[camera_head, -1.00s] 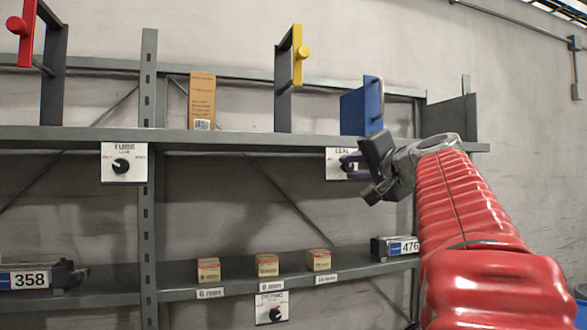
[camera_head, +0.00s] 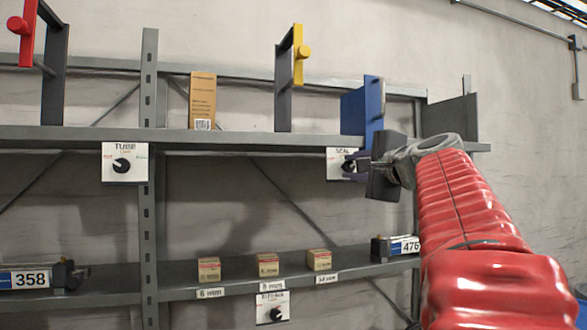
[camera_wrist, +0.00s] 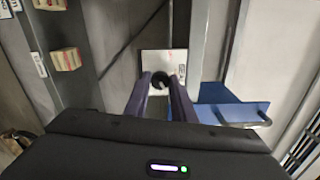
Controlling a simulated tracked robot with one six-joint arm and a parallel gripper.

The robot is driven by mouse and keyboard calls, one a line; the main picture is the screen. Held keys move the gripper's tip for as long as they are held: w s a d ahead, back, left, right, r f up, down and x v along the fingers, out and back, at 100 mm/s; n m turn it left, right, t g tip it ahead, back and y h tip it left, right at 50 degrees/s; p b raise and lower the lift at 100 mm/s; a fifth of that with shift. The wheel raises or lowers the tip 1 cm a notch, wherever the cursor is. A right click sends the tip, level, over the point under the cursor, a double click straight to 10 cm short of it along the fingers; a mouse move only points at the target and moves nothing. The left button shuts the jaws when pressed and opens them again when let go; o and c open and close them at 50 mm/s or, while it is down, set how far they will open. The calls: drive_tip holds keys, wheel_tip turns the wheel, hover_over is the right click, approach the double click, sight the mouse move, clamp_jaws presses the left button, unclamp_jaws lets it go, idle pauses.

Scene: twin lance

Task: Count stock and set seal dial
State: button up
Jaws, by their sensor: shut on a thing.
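The white seal dial plate (camera_head: 335,168) hangs under the upper shelf, partly hidden by my gripper (camera_head: 352,166). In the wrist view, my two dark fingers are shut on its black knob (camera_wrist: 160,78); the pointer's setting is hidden. A tan carton (camera_head: 202,100) stands on the upper shelf. Three small tan boxes stand on the lower shelf: left (camera_head: 208,269), middle (camera_head: 268,264) and right (camera_head: 319,259). Each has a size label in front. The tube dial (camera_head: 124,162) is at left, its pointer toward lower left. Another dial (camera_head: 272,308) hangs below the lower shelf.
A blue plate (camera_head: 361,112) stands on the upper shelf (camera_head: 250,141) just above my gripper; it also shows in the wrist view (camera_wrist: 233,111). Units labelled 358 (camera_head: 30,279) and 476 (camera_head: 395,248) lie on the lower shelf.

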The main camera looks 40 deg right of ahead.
drive_tip(key=shift+d+f, duration=0.15)
drive_tip(key=shift+f, duration=0.15)
clamp_jaws()
drive_tip(key=o, duration=0.7)
unclamp_jaws()
drive_tip(key=o, duration=0.4)
drive_tip(key=shift+r, duration=0.15)
drive_tip(key=shift+c, duration=0.2)
drive_tip(key=shift+s, duration=0.1)
drive_tip(key=v, duration=1.3)
drive_tip(key=shift+s, duration=0.3)
